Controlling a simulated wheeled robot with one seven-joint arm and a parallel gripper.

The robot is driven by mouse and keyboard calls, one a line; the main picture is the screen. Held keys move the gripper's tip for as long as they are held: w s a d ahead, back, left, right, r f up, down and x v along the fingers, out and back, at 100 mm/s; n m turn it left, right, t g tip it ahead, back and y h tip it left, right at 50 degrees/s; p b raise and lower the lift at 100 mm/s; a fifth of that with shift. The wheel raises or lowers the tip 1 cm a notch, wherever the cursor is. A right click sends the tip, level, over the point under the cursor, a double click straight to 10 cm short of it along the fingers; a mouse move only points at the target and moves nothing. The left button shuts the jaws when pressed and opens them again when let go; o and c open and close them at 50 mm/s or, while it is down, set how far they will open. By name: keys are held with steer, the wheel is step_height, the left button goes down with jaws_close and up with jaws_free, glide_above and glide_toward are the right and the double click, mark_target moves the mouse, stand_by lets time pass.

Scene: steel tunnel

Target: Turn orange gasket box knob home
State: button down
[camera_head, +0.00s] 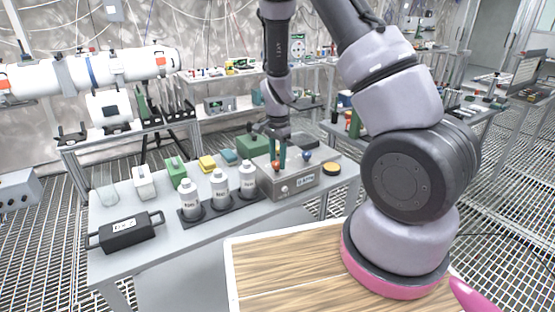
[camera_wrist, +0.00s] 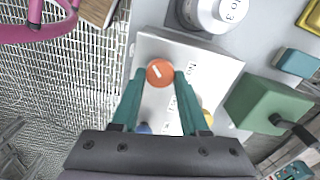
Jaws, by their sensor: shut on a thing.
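The gasket box (camera_head: 290,184) is a grey metal box on the grey table, with knobs on its top. The orange knob (camera_head: 276,164) sits at the near left of its top. In the wrist view the orange knob (camera_wrist: 160,73) is round, with a short slanted white mark. My gripper (camera_head: 279,160) reaches down from above. Its teal fingers (camera_wrist: 160,80) are shut on the orange knob, one on each side. A blue knob (camera_head: 306,155) stands to the right on the box; it shows partly hidden behind my gripper in the wrist view (camera_wrist: 144,128).
White bottles (camera_head: 220,188) in a black rack stand just left of the box. A green box (camera_head: 252,145) is behind it, and a yellow-topped black disc (camera_head: 331,169) lies to its right. A black handled case (camera_head: 126,232) lies at the table's front left.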

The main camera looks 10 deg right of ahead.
mark_target(277, 162)
stand_by(0.5)
steer(key=shift+c, duration=2.1)
jaws_free()
step_height(277, 162, up, 11)
steer(key=shift+f, duration=0.1)
